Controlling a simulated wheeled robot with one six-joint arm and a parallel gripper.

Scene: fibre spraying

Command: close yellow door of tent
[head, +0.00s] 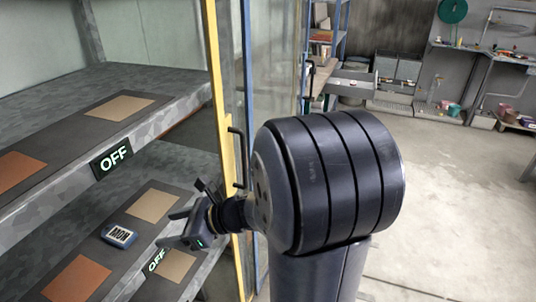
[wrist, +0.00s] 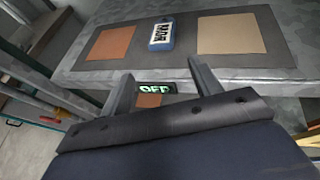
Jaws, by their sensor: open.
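The yellow door (head: 218,120) of the tent shows in the head view as a tall yellow-edged frame with a clear panel, standing open beside the shelves. A black bar handle (head: 246,150) is on it. My gripper (head: 176,226) is open and empty, on the shelf side of the door's yellow edge. Part of the lower door is hidden behind my arm. In the wrist view my gripper (wrist: 160,72) has its two fingers spread toward the front edge of a shelf, with nothing between them. I cannot tell whether my wrist touches the door.
Two grey shelves (head: 175,86) with dark mats and tan and orange squares fill the left. A small blue labelled device (head: 119,236) lies on the lower one, also in the wrist view (wrist: 162,34). "OFF" signs (head: 112,159) sit on the shelf fronts. The floor at right is clear.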

